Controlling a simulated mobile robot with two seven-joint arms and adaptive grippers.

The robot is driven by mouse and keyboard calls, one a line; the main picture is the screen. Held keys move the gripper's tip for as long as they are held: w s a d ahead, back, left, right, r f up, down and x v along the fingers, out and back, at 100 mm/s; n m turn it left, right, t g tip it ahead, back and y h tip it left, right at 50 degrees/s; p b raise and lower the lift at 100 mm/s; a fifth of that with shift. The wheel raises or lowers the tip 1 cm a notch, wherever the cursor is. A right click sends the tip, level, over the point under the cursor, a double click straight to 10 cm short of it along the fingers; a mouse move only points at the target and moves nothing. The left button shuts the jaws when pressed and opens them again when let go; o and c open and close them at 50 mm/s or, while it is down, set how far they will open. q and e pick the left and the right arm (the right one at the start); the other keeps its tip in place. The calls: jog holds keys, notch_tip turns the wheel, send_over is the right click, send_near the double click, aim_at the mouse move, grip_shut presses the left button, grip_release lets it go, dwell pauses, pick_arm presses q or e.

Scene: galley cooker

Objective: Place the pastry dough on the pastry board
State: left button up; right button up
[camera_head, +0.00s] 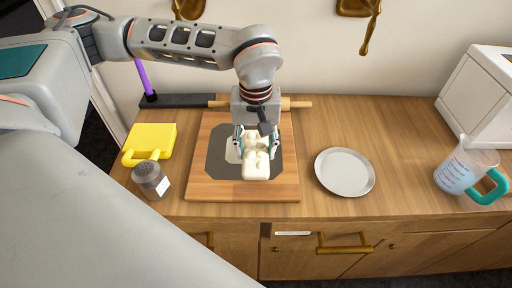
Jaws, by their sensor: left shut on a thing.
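The pale cream pastry dough (256,168) is a small lumpy block in the camera_head view. My left gripper (257,145) is shut on it, with a finger on each side. The dough is over the dark mat area of the wooden pastry board (213,190). I cannot tell whether it touches the board or hangs just above it. The gripper hides part of the mat and the dough's far end. My right gripper is not in view.
A yellow container (153,138) and a grey shaker (151,180) stand left of the board. A rolling pin (292,103) lies behind it. A grey plate (345,173) and a measuring cup (462,170) are to the right, by a white appliance (475,92).

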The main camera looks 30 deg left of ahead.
aim_at(255, 150)
pick_arm(q)
jog(key=shift+f, duration=0.1)
jog(key=o, duration=1.4)
notch_tip(255, 150, up, 12)
jog(key=shift+r+p, duration=0.15)
jog(key=shift+p, duration=0.6)
jog(key=shift+s, duration=0.1)
